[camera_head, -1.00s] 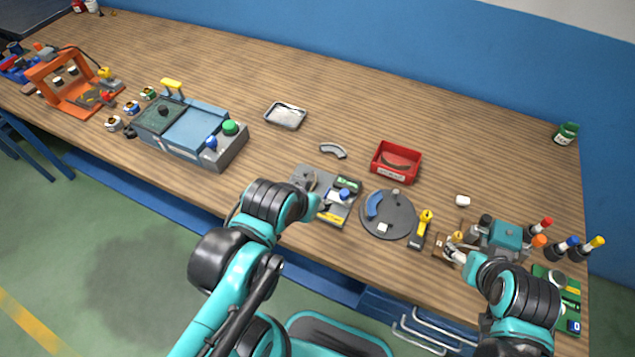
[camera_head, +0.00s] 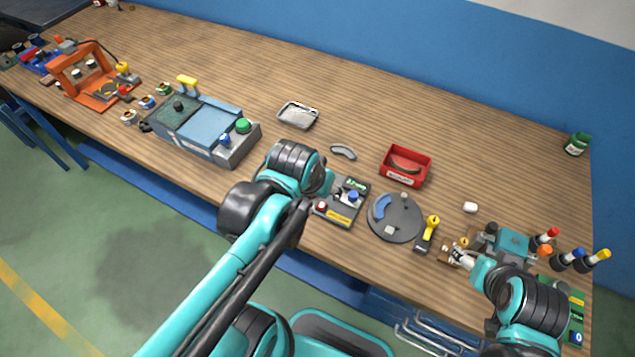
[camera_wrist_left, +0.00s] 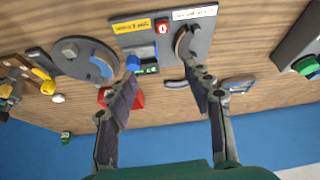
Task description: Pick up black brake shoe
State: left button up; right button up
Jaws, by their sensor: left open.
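A dark curved piece (camera_wrist_left: 182,42), which looks like the black brake shoe, stands on the grey fixture plate (camera_wrist_left: 202,28) in the left wrist view. In the head view my left arm hides it. My left gripper (camera_wrist_left: 163,80) is open and empty, its fingers pointing toward the plate, with the dark piece nearer the right finger. A grey curved shoe (camera_head: 343,152) lies on the table. My right gripper (camera_head: 462,257) is by the small vise-like device; its jaws are too small to read.
A round grey disc (camera_head: 400,222) with a blue shoe (camera_head: 380,207) lies right of the plate. A yellow-handled tool (camera_head: 428,233) is beside it. A blue-grey machine (camera_head: 205,130) stands left, and a metal tray (camera_head: 298,115) behind.

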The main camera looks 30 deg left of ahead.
pick_arm(q)
jog(key=w+a+f+g+p, duration=0.1)
jog(key=w, duration=0.2)
jog(key=w+a+f+n+g+p, duration=0.1)
jog(key=w+a+g+p, duration=0.1)
jog(key=w, duration=0.1)
jog(key=w+a+f+g+p, duration=0.1)
jog(key=w+g, duration=0.1)
jog(key=w, duration=0.1)
jog(key=shift+a+f+n, duration=0.2)
jog(key=shift+f+n, duration=0.1)
jog(key=shift+w+f, duration=0.1)
jog(key=shift+f, duration=0.15)
notch_tip(320, 180, down, 3)
jog(key=shift+a+r+b, duration=0.1)
jog(key=shift+r+b, duration=0.05)
jog(key=shift+b, duration=0.2)
jog(key=f, duration=0.1)
jog(key=f+b, duration=0.1)
jog(key=f, duration=0.1)
jog(key=f+b, duration=0.1)
jog(key=f, duration=0.1)
jog(key=shift+w+a+f, duration=0.1)
jog(key=shift+w+a, duration=0.05)
jog(key=shift+w, duration=0.1)
jog(key=shift+c, duration=0.9)
grip_shut()
